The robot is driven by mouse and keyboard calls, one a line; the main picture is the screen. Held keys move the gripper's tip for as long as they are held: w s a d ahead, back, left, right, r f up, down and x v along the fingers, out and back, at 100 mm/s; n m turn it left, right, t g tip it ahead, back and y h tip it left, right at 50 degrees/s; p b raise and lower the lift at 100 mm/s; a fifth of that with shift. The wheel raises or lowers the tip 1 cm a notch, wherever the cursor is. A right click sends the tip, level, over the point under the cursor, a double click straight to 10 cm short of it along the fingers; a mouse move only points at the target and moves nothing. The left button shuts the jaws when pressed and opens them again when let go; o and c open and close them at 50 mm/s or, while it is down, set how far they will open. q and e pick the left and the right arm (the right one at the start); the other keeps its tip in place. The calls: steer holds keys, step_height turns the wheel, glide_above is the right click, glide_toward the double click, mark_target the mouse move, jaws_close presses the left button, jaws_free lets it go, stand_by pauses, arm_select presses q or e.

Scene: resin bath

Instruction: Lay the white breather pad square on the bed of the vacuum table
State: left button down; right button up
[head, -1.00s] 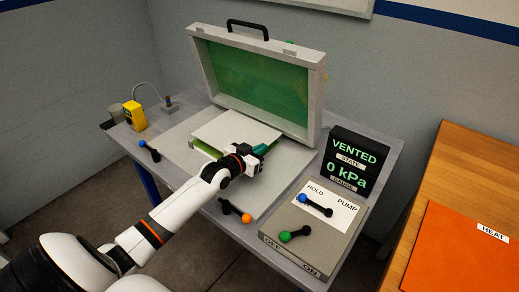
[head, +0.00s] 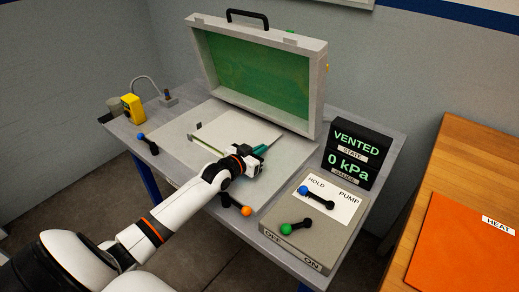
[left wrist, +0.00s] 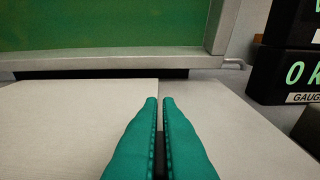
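The white breather pad (head: 232,128) lies low over the pale bed (head: 178,132) of the vacuum table, partly hidden by my left gripper. A thin greenish strip shows along its near left edge. I cannot tell whether it touches the bed all over. My left gripper (head: 263,149) is at the pad's right side, its teal fingers nearly together. In the left wrist view the fingers (left wrist: 159,100) meet at the pad's (left wrist: 75,120) right edge, with a narrow gap between them. They appear closed on that edge. Pale bed (left wrist: 235,125) shows to their right. My right gripper is out of view.
The green-faced lid (head: 255,75) stands open behind the bed. A blue-knobbed lever (head: 146,143) and an orange-knobbed lever (head: 236,205) flank the bed. The display (head: 352,155) reads VENTED, 0 kPa. The control box (head: 312,217) and the orange HEAT mat (head: 462,245) are at right.

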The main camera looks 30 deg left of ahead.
arm_select(q)
steer(key=shift+f, duration=0.4)
steer(key=c, duration=1.6)
jaws_free()
steer(key=shift+o, duration=0.2)
steer(key=shift+r, duration=0.15)
steer(key=shift+r+p, duration=3.4)
steer(key=shift+r, duration=0.05)
steer(key=shift+s+f, duration=0.1)
steer(key=shift+f, duration=0.05)
